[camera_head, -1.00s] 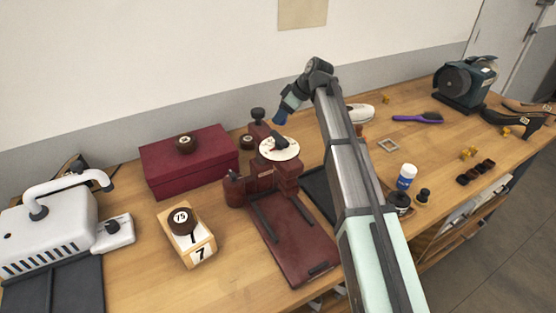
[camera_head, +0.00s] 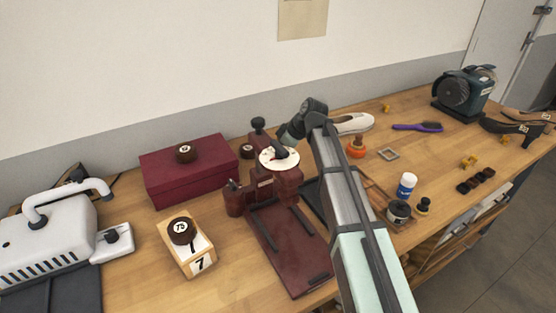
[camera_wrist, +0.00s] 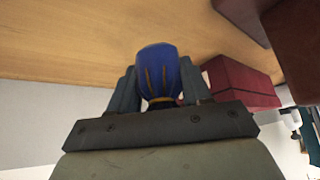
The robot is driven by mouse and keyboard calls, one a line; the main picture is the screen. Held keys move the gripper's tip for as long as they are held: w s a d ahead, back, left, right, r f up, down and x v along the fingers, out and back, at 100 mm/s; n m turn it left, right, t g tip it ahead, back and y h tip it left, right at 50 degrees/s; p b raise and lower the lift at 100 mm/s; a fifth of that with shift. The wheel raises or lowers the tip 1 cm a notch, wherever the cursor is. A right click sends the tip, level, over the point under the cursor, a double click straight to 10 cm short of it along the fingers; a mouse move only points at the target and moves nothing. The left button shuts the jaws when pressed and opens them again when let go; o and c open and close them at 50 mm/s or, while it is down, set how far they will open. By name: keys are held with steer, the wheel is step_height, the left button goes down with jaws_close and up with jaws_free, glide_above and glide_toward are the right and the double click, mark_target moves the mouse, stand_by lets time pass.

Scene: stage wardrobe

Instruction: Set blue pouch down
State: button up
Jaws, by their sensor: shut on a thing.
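The blue pouch (camera_wrist: 158,65) shows in the wrist view as a blue bundle gathered by a yellowish tie. My gripper (camera_wrist: 160,88) is shut on it, with one dark finger on each side. In the head view the end of my arm is behind the dark red embossing machine (camera_head: 262,184) with the white round dial (camera_head: 275,160). The pouch and fingertips are hidden there. The wooden tabletop (camera_wrist: 95,35) fills the upper part of the wrist view beyond the pouch; whether the pouch touches it I cannot tell.
A dark red box (camera_head: 189,172) stands left of the machine and also shows in the wrist view (camera_wrist: 242,84). A number block (camera_head: 187,247) stands in front of the box.

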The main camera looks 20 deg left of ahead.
steer(key=shift+f, duration=1.7)
steer(key=shift+f, duration=0.1)
steer(key=o, duration=1)
steer(key=shift+o, duration=0.2)
steer(key=v, duration=1.2)
steer(key=shift+w, duration=0.1)
